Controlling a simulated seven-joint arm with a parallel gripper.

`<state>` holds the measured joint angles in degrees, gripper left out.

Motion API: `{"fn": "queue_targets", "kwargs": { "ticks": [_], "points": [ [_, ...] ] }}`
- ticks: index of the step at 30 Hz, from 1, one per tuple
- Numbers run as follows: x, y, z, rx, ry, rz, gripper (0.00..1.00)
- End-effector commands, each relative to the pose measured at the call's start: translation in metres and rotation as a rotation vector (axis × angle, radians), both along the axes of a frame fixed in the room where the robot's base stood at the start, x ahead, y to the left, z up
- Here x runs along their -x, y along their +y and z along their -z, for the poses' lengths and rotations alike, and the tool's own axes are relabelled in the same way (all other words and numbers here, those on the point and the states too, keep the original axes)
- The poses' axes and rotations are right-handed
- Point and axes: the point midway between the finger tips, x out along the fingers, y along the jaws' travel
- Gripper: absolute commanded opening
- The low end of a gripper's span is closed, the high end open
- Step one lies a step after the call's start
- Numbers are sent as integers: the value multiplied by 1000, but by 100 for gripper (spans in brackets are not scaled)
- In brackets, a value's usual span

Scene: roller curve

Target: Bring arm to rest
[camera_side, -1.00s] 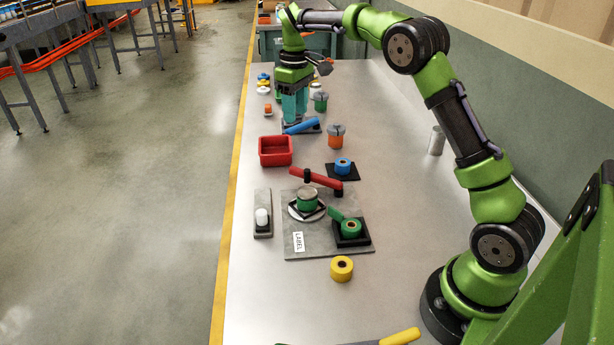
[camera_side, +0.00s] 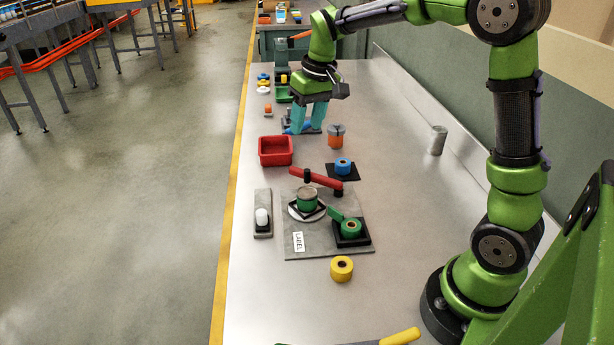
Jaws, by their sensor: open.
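My gripper (camera_side: 308,128) hangs over the far half of the table, its two teal fingers apart and pointing down. It is open. No object shows between the fingers. A blue-handled item (camera_side: 288,128) on a dark base lies just behind and beside the fingers, partly hidden by them. I cannot tell whether the fingers touch it. My arm arches from its base at the right front, up and over to the gripper.
A red bin (camera_side: 275,159) and an orange jar (camera_side: 336,136) stand near the gripper. A grey board (camera_side: 275,246) carries a red lever (camera_side: 316,179) and green rolls. A yellow roll (camera_side: 341,269) lies in front. A grey cylinder (camera_side: 438,140) stands right. The front left of the table is clear.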

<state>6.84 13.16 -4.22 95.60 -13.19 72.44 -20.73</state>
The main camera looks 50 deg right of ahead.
Motion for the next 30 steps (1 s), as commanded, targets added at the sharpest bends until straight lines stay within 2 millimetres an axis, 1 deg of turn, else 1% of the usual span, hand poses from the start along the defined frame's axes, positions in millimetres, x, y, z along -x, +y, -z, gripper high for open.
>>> {"fn": "queue_targets", "kwargs": {
  "ticks": [1,4,7,9,12,15,18,20,23,30],
  "points": [
    [19,12,-9,-16,-35,23,47],
    [55,32,-19,-51,-104,79,47],
    [91,51,-24,-87,-171,122,47],
    [115,62,-24,-111,-216,145,47],
    [148,75,-23,-140,-279,163,47],
    [172,85,-20,-158,-333,158,47],
    [188,90,-20,-167,-370,139,47],
    [193,92,-24,-168,-393,131,47],
    [195,94,-31,-171,-423,121,47],
    [195,94,-32,-171,-426,120,47]
  ]
}}
